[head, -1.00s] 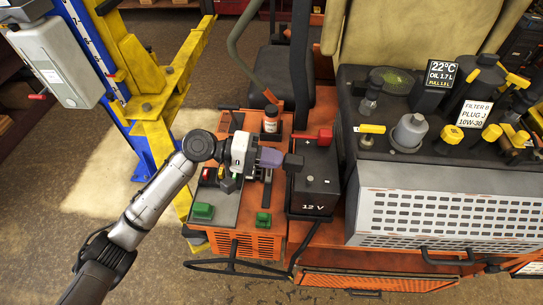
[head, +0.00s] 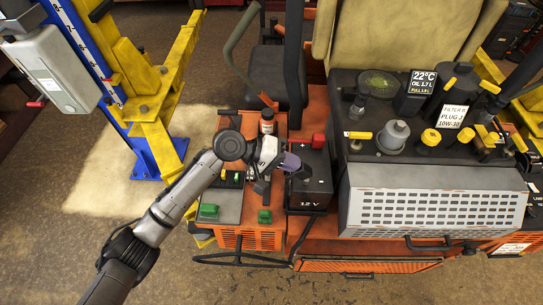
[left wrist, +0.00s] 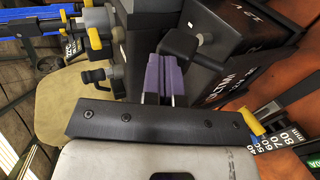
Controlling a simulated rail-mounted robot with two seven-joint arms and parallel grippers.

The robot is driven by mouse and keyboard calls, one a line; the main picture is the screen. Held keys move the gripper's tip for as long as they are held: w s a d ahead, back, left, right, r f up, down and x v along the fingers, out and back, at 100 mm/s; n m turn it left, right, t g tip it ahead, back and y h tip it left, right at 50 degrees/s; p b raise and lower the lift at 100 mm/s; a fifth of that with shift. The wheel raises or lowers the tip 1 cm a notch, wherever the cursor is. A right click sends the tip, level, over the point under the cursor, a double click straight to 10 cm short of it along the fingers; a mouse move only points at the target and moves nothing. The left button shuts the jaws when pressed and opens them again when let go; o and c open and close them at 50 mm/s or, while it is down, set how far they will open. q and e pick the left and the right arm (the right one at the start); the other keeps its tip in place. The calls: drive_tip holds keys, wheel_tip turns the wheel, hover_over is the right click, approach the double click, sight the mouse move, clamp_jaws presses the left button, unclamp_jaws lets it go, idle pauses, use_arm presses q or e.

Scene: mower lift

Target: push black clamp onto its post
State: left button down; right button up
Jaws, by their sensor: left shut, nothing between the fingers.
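The black battery (head: 311,194), marked 12 V, stands on the orange mower deck. Its red clamp (head: 318,141) sits at the back of its top. The black clamp (left wrist: 182,45) shows in the left wrist view as a dark block just beyond my fingertips, at the battery's edge. My fingers partly hide it in the head view. My left gripper (head: 290,162) has purple fingers, shut and empty, at the battery's left side. The fingers also show in the left wrist view (left wrist: 165,80), very close to the clamp; I cannot tell whether they touch. My right gripper is out of view.
A grey perforated housing (head: 432,212) stands to the right. A yellow and blue lift post (head: 150,110) stands at the left.

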sight(308, 168)
use_arm(q)
drive_tip(key=shift+d, duration=0.7)
drive_tip(key=shift+p+x, duration=0.4)
drive_tip(key=shift+x, duration=0.55)
drive_tip(key=shift+d+f, duration=0.75)
drive_tip(key=shift+d, duration=0.2)
drive_tip(key=shift+d+f, duration=0.1)
drive_tip(key=shift+f, duration=0.05)
